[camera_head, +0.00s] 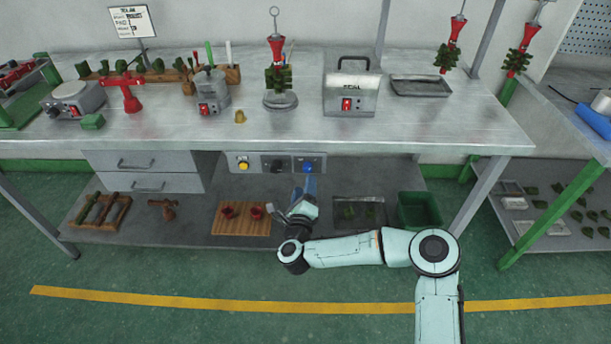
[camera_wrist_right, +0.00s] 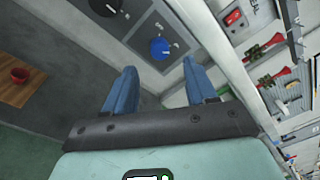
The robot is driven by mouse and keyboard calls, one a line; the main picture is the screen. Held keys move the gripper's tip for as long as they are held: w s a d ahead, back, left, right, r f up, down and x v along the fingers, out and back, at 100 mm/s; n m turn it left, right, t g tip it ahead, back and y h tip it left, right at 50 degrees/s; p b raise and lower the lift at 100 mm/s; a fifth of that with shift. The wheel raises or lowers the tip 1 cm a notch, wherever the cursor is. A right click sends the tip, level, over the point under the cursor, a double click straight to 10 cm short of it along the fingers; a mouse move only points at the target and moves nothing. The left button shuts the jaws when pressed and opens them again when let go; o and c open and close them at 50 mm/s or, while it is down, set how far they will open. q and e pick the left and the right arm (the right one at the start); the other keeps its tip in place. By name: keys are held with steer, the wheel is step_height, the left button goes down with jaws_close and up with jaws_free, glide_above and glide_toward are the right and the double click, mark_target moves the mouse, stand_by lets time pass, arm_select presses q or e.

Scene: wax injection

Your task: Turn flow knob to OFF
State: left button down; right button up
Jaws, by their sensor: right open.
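A grey control panel (camera_head: 261,157) hangs under the front edge of the workbench. It carries a yellow button (camera_head: 243,165), a black knob (camera_head: 277,166) and a blue knob (camera_head: 308,167). The labels are too small to tell which is the flow knob. In the right wrist view the blue knob (camera_wrist_right: 160,48), with a pale mark, lies just beyond the fingertips, roughly between them. The black knob (camera_wrist_right: 106,6) is partly cut off at the top. My right gripper (camera_head: 309,184) is open and empty below the blue knob; its blue fingers (camera_wrist_right: 159,67) seem apart from it. My left gripper is out of view.
The bench top (camera_head: 380,130) is above the panel and holds a metal sealing box (camera_head: 350,94). Drawers (camera_head: 145,171) are left of the panel. A wooden board (camera_head: 240,228) with red cups, a tray and a green bin (camera_head: 420,212) stand on the lower shelf.

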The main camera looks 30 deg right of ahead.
mark_target(307, 170)
steer(key=b+x, duration=0.1)
steer(key=x, duration=0.5)
steer(key=shift+w+d, duration=0.15)
steer(key=shift+w, duration=0.05)
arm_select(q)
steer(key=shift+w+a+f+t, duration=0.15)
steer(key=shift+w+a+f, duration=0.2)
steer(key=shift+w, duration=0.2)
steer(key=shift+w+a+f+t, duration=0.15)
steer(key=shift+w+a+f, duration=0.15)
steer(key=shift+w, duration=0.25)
arm_select(e)
jaws_close()
